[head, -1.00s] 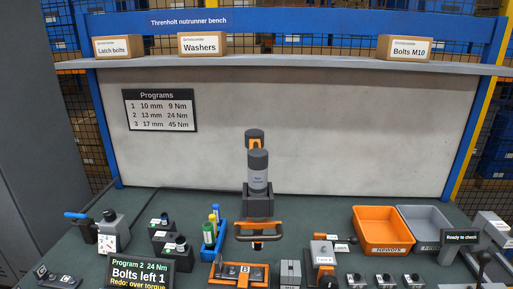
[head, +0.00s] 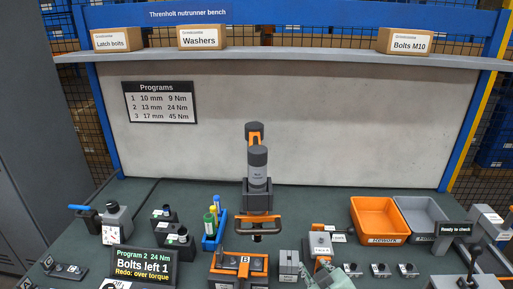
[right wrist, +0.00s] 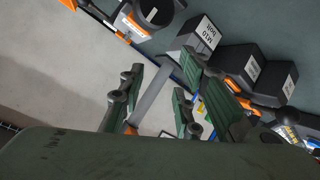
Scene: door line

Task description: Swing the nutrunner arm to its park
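The nutrunner arm (head: 257,168) stands at the back centre of the bench. Its grey upright body hangs over an orange-barred handle (head: 258,229), which faces the front above the bench top. My right gripper (head: 322,272) shows as pale green parts at the bottom edge, to the right of the handle and nearer the front. In the right wrist view its green fingers (right wrist: 158,105) are spread apart, with nothing clearly held between them. A grey strip runs behind them. My left gripper is out of view. No marked park place can be made out.
The display (head: 142,268) reads "Bolts left 1, Redo: over torque". An orange bin (head: 378,207) and a grey bin (head: 402,203) stand at the right. An orange fixture (head: 222,273) lies in front.

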